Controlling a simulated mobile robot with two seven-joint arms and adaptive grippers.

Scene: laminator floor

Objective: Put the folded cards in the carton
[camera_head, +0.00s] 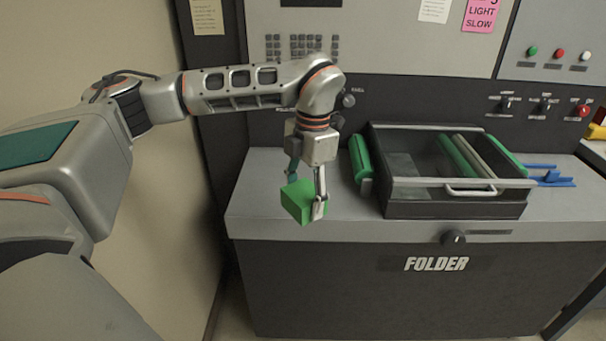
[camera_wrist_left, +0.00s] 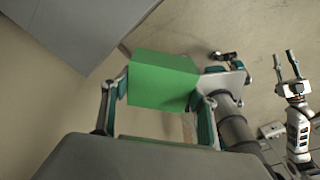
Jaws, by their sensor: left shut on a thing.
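A bright green block (camera_head: 302,200), which looks like the stack of folded cards, is held in my left gripper (camera_head: 305,202). The gripper points down, with a finger on each side of the block, in front of the folder machine's left front edge. In the left wrist view the green block (camera_wrist_left: 163,80) sits between the two fingers. My right gripper (camera_wrist_left: 286,66) shows at the right of the left wrist view, its fingers apart and nothing between them. I cannot make out the carton in either view.
The folder machine (camera_head: 405,265) fills the centre, with a dark tray unit (camera_head: 455,209) and green rollers on its top. A beige wall (camera_head: 140,225) is at the left. Control panels rise behind. The wrist view shows bare floor (camera_wrist_left: 60,85) below.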

